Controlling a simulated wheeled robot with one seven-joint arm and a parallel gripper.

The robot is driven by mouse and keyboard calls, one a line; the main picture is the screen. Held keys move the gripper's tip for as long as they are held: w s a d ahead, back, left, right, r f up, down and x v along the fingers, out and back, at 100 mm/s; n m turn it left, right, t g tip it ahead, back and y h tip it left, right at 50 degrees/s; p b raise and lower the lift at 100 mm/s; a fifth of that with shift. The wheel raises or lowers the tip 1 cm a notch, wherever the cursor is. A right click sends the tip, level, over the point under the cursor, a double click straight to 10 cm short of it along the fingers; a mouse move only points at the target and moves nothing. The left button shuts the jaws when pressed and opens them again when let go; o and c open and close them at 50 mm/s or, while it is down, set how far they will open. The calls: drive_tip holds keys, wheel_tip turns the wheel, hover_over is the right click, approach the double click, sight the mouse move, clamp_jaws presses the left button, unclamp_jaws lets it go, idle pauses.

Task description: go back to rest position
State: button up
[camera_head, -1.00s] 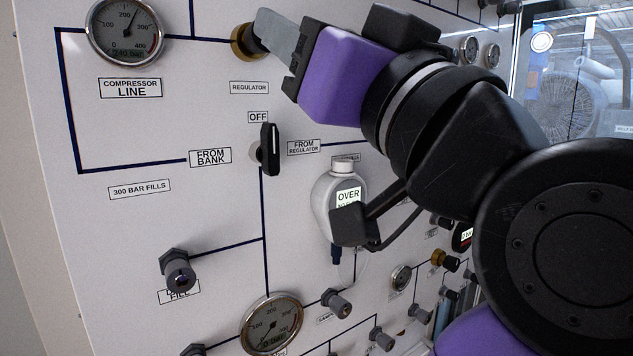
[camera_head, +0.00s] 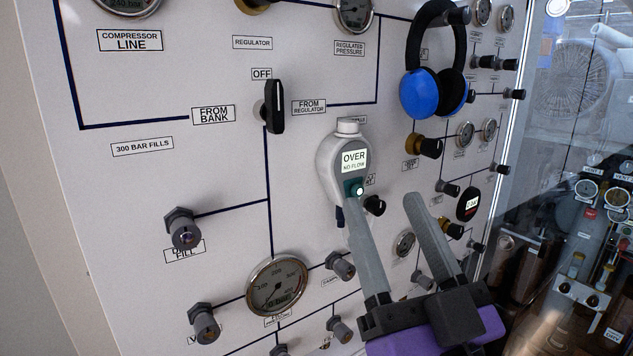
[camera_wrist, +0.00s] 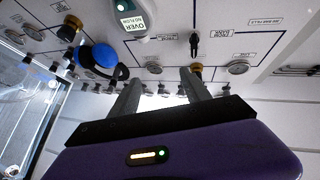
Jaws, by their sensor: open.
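My gripper (camera_head: 392,250) is open and empty in front of the white panel (camera_head: 180,75), at the lower right of the head view. Its two grey fingers point up, and the left fingertip overlaps the lower edge of the grey analyser with the "OVER NO FLOW" screen (camera_head: 352,160); I cannot tell whether they touch. In the wrist view the fingers (camera_wrist: 160,85) are spread apart with nothing between them. The black selector knob (camera_head: 275,106) stands upright under the "OFF" label, clear of my gripper.
Blue and black ear defenders (camera_head: 421,92) hang on a peg at upper right. Valves, fittings and gauges such as the round gauge (camera_head: 276,286) stick out of the panel near my gripper. A glass-fronted cabinet (camera_head: 572,160) stands at right.

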drive_tip(key=s+d+f+g+h, duration=0.1)
drive_tip(key=s+d+f, duration=0.1)
drive_tip(key=s+f, duration=0.35)
drive_tip(key=s+d+f+g+h+b, duration=0.1)
drive_tip(key=s+d+f, duration=0.15)
drive_tip(key=f, duration=0.65)
drive_tip(key=s+d+f+g+h, duration=0.1)
drive_tip(key=s+d+f, duration=0.2)
drive_tip(key=f, duration=0.5)
drive_tip(key=s+d+f+m+g+h+b, duration=0.1)
drive_tip(key=s+d+f+g+h, duration=0.1)
drive_tip(key=s+f, duration=0.6)
drive_tip(key=s+d+f+m+g+h+b, duration=0.1)
drive_tip(key=s+d+f+g, duration=0.2)
drive_tip(key=s+f, duration=0.6)
drive_tip(key=s+g, duration=0.1)
drive_tip(key=s, duration=0.2)
drive_tip(key=shift+m+h, duration=0.3)
drive_tip(key=shift+h, duration=0.1)
drive_tip(key=shift+r, duration=0.1)
drive_tip(key=shift+c, duration=0.4)
